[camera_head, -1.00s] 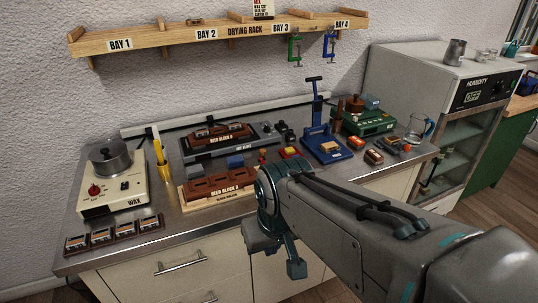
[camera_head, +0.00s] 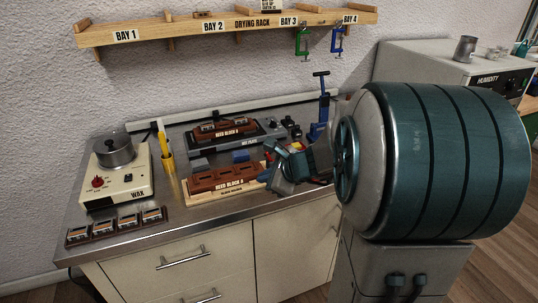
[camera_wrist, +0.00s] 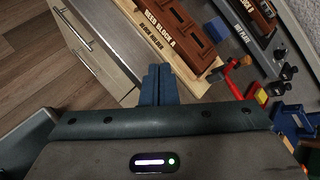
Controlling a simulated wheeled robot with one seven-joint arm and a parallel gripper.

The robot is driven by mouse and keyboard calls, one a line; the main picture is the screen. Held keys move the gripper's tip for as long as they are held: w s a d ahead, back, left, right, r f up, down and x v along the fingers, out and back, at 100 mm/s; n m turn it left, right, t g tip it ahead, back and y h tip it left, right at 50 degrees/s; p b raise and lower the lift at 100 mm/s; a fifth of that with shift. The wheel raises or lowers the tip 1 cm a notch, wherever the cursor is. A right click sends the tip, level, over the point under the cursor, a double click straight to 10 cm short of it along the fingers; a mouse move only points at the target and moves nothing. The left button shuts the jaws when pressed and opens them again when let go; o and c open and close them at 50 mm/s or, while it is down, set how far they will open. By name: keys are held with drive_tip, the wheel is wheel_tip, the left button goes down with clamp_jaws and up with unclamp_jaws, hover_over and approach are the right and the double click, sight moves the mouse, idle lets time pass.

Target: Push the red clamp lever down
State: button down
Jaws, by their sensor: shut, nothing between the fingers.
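In the head view my gripper and arm largely cover that end. Reed block A (camera_wrist: 180,30), reddish brown with dark slots, sits in the holder. My gripper (camera_wrist: 158,70) is shut and empty, its blue fingertips beside the holder's front edge, to the left of the lever and apart from it in the picture. In the head view my gripper (camera_head: 272,170) is near the holder's right end; exact height is unclear.
A hot plate (camera_head: 255,144) with another reed block stands behind. A wax pot (camera_head: 115,153) is at left, with a row of small blocks (camera_head: 115,226) in front. A blue press (camera_head: 321,105) is partly hidden behind my arm. The drying rack (camera_head: 180,33) hangs above.

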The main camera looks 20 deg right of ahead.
drive_tip(key=w+d+f+m+t+h, duration=0.1)
drive_tip(key=w+d+m, duration=0.1)
drive_tip(key=d+m, duration=0.2)
drive_tip(key=w+d+f+m+h, duration=0.1)
drive_tip(key=d+f+m, duration=0.1)
drive_tip(key=d+m, duration=0.2)
drive_tip(key=w+d+f+m+t+h+b, duration=0.1)
drive_tip(key=w+d+m+h, duration=0.1)
drive_tip(key=d+m, duration=0.2)
drive_tip(key=shift+w+d+f+m+t, duration=0.15)
drive_tip(key=shift+d, duration=0.35)
drive_tip(key=shift+w+d+f+m+t, duration=0.15)
drive_tip(key=shift+d, duration=0.35)
drive_tip(key=x, duration=1)
